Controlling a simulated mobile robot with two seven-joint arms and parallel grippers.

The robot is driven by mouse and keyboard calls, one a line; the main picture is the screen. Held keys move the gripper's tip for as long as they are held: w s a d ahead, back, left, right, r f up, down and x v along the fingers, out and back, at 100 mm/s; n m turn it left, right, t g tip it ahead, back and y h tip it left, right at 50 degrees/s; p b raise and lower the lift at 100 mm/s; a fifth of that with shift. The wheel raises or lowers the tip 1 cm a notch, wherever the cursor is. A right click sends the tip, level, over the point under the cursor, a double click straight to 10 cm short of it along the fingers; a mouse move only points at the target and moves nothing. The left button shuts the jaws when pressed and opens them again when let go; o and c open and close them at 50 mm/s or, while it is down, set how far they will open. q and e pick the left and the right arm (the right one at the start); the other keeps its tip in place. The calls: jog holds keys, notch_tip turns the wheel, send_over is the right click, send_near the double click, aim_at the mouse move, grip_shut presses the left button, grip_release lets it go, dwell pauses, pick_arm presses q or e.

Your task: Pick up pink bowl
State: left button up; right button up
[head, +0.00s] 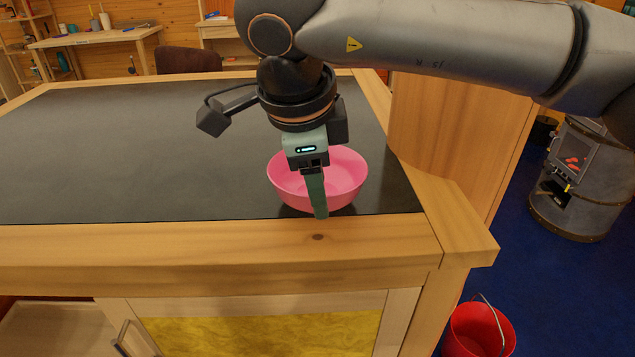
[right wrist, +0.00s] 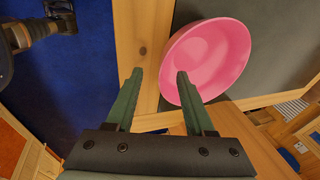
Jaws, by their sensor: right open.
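The pink bowl (head: 346,180) stands upright and empty on the dark tabletop (head: 130,150), close to the front wooden edge. My right gripper (head: 319,210) points down at the bowl's near side, its fingers seen edge-on in the head view. In the right wrist view the gripper (right wrist: 160,74) is open. One finger overlaps the pink bowl (right wrist: 228,55) and the other lies over the wooden edge, with part of the bowl's rim showing between them. I cannot tell whether either finger touches the bowl. My left gripper is not in view.
The wooden front edge (head: 200,245) of the table runs just before the bowl. A red bucket (head: 478,330) stands on the blue floor at lower right, and a metal stove (head: 580,190) is farther right. The tabletop left of the bowl is clear.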

jog(key=x, duration=0.5)
jog(key=shift+w, duration=0.25)
jog(key=shift+c, duration=0.2)
grip_shut()
dwell(0.9)
